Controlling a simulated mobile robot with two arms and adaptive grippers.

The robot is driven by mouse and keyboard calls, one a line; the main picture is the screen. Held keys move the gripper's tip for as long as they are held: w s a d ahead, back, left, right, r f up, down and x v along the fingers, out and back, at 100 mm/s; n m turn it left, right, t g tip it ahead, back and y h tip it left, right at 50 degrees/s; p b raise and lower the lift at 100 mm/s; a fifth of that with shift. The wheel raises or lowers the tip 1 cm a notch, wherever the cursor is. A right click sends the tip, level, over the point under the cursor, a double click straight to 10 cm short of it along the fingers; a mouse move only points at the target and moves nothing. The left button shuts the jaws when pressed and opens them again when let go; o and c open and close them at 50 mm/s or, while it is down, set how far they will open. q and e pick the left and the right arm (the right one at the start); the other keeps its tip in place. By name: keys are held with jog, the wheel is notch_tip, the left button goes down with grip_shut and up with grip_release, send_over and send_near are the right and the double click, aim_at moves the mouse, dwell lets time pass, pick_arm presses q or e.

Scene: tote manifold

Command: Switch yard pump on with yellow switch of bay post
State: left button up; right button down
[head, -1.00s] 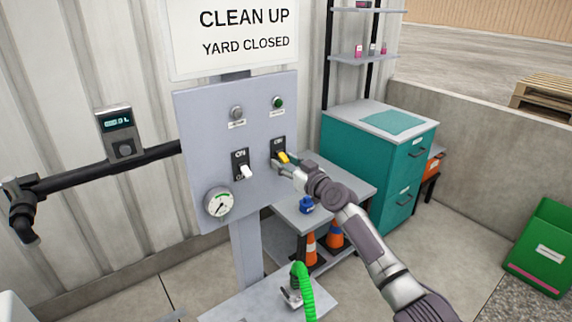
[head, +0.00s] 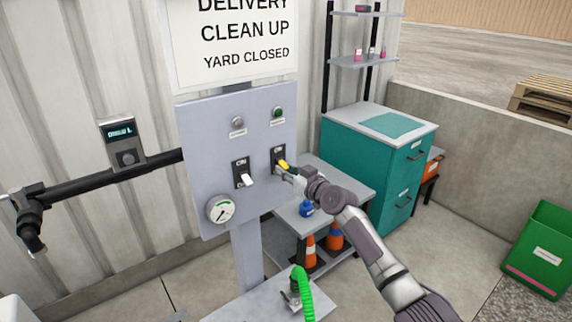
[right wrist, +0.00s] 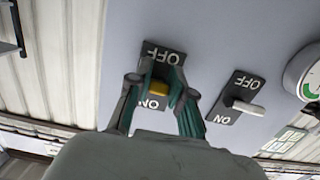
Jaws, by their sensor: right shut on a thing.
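The yellow switch (head: 284,164) sits on a dark plate on the right side of the grey bay post panel (head: 216,150). My right gripper (head: 287,169) is at the panel with its fingers closed around the yellow lever. In the right wrist view the yellow switch (right wrist: 159,89) shows between the two fingers, with OFF and ON marked upside down on its plate. The lever lies near the plate's middle there, and I cannot tell its exact setting. A green lamp (head: 278,112) is above it. My left gripper is not in view.
A white switch (head: 246,181) is left of the yellow one, with a grey lamp (head: 237,122) above it and a gauge (head: 221,209) below. A low grey table (head: 345,187) and a teal cabinet (head: 368,157) stand right of the post. A green hose (head: 302,287) is below.

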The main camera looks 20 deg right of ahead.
aim_at(284, 164)
notch_tip(284, 164, up, 2)
jog(key=g+p, duration=0.1)
jog(key=p, duration=0.2)
jog(key=g+h+p, duration=0.1)
jog(key=g+p, duration=0.1)
jog(key=p, duration=0.2)
jog(key=g+p, duration=0.2)
jog(key=p, duration=0.2)
jog(key=shift+s+d+r+h, duration=0.15)
jog(key=shift+r+h, duration=0.1)
jog(key=shift+h, duration=0.15)
jog(key=shift+r+g+h+p, duration=0.1)
jog(key=shift+g+h+p, duration=0.2)
jog(key=shift+g+p, duration=0.45)
jog(key=shift+r+g+h, duration=0.15)
jog(key=shift+g+h, duration=0.25)
jog(key=shift+g, duration=0.65)
jog(key=c, duration=1)
grip_release()
jog(key=shift+c, duration=0.2)
jog(key=shift+r, duration=0.1)
jog(key=v, duration=1.1)
jog(key=shift+r, duration=0.45)
